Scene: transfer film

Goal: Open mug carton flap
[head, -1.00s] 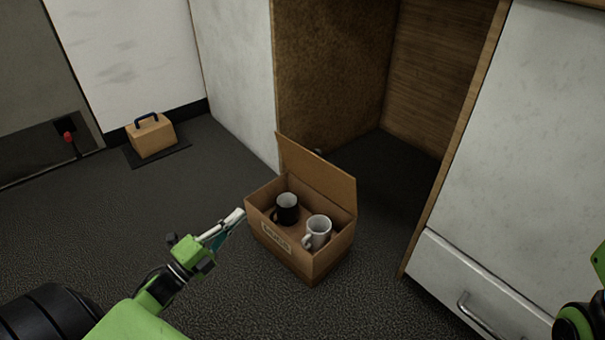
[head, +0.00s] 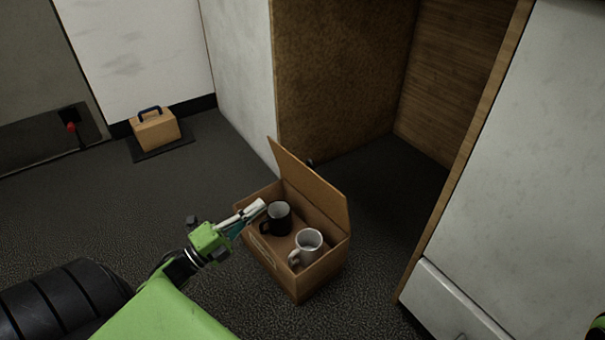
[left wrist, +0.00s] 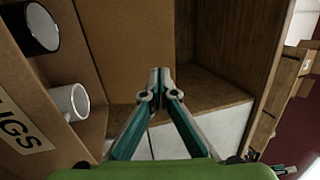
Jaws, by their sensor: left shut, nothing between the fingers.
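The brown mug carton (head: 297,285) stands on the dark floor with its flap (head: 307,187) raised along the back side. A black mug (head: 277,219) and a white mug (head: 308,245) stand inside it. In the left wrist view the black mug (left wrist: 34,30) and white mug (left wrist: 70,102) show at the left, above the carton's printed label (left wrist: 18,125). My left gripper (head: 256,209) is shut and empty by the carton's left side, near the black mug; its fingertips also show in the left wrist view (left wrist: 158,74). Whether it touches the carton I cannot tell.
An open recess with brown panels (head: 340,80) lies behind the carton. A white cabinet with a drawer (head: 455,300) stands at the right. A small tan box with a dark handle (head: 156,132) sits on a mat at the back left.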

